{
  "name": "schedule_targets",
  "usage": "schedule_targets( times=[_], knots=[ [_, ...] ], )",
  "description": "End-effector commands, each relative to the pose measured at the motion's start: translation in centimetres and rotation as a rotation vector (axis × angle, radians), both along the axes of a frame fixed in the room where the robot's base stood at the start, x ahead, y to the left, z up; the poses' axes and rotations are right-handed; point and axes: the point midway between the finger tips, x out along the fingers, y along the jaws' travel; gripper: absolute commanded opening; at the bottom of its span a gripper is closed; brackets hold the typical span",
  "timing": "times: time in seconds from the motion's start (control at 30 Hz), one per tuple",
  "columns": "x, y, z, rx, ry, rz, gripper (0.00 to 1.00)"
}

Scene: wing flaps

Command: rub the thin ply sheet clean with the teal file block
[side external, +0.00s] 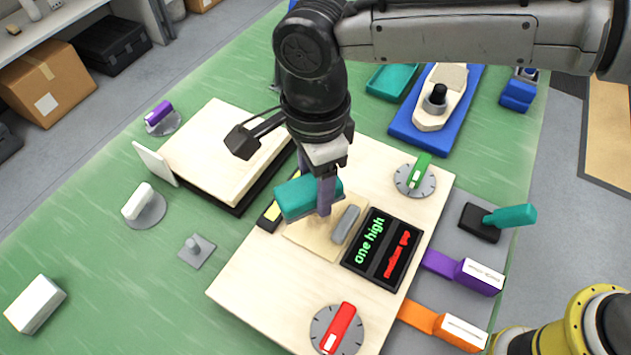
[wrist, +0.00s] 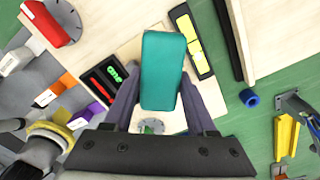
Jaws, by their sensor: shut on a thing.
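My gripper (side external: 325,188) is shut on the teal file block (side external: 305,199), with its fingers on either side of it. In the wrist view the block (wrist: 163,70) stands out between the fingers and covers what lies below. The thin ply sheet (side external: 306,236) is a small tan sheet on the pale work board, below and beside the block. A grey bar (side external: 346,224) lies on the sheet's right part. I cannot tell whether the block touches the sheet. Part of the sheet is hidden by block and fingers.
A black display (side external: 383,250) with green and red text sits right of the sheet. A black holder with yellow pads (wrist: 193,45) is on the other side. Red (side external: 338,330) and green (side external: 415,176) dial knobs stand on the board. A raised pale panel (side external: 225,150) is left.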

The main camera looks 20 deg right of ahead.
Motion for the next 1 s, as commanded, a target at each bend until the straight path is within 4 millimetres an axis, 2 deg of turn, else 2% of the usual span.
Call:
schedule_targets(
  times=[0.17, 0.6, 1.0],
  knots=[
    [0.2, -0.3, -0.5, 0.011, 0.003, 0.000, 0.00],
    [1.5, -1.6, -4.0, 0.087, 0.012, -0.001, 0.00],
    [1.9, -2.1, -5.4, 0.104, 0.015, 0.000, 0.00]
  ],
)
